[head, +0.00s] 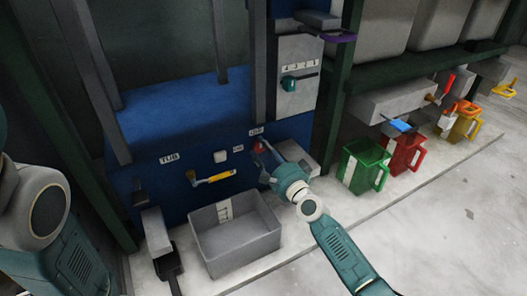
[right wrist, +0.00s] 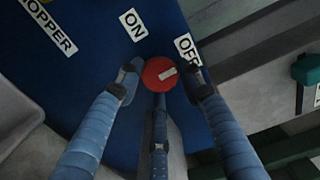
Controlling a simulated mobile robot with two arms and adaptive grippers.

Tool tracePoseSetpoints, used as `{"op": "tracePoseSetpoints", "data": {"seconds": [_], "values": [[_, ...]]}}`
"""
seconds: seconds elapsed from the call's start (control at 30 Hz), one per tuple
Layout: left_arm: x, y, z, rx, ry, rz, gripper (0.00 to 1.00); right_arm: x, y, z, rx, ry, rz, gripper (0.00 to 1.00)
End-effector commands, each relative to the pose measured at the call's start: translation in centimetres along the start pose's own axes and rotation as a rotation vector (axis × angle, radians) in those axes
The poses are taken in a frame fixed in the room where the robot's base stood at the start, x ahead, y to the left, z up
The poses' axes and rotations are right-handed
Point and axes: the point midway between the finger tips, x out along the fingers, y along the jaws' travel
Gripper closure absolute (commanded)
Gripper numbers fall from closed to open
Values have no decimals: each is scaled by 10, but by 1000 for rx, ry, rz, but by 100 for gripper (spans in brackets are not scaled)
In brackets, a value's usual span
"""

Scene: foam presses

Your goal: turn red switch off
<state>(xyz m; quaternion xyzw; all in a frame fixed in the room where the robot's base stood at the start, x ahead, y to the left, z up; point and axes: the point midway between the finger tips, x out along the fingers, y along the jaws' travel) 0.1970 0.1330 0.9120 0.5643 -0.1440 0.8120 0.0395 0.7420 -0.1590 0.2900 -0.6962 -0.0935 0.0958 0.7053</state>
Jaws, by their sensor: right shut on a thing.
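The red switch (head: 259,147) is a round knob on the blue front panel, partly covered by my right gripper (head: 263,162) in the head view. In the right wrist view the red switch (right wrist: 153,78) shows face on, with a white mark on its right half. The mark points to the right, a little below the OFF label (right wrist: 187,47); the ON label (right wrist: 133,25) is above the knob. My right gripper (right wrist: 164,82) is shut on the switch, with fingers at its left, right and lower sides. My left gripper is out of view.
A grey open bin (head: 235,235) stands below the panel. A yellow-handled lever (head: 212,178) and a white square button (head: 220,157) are left of the switch. A teal knob (head: 289,84) sits on a grey box above. Green (head: 365,165) and red (head: 404,153) jugs stand to the right.

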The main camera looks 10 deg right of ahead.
Motion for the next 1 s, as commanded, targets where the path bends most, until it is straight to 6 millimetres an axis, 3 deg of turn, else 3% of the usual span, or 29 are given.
{"op": "tracePoseSetpoints", "data": {"seconds": [0.03,0.37,0.4,0.47,0.83,1.0], "values": [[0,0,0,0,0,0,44,1,-6,-10,0,18,-12,89],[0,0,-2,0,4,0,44,0,-5,-10,-1,19,-10,89],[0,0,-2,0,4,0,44,0,-5,-10,-1,19,-10,57],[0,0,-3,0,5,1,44,0,-4,-10,-1,18,-9,45],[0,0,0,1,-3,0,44,0,-1,-5,-6,10,-3,45],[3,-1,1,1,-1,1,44,0,-2,-4,-130,8,-2,45]]}}
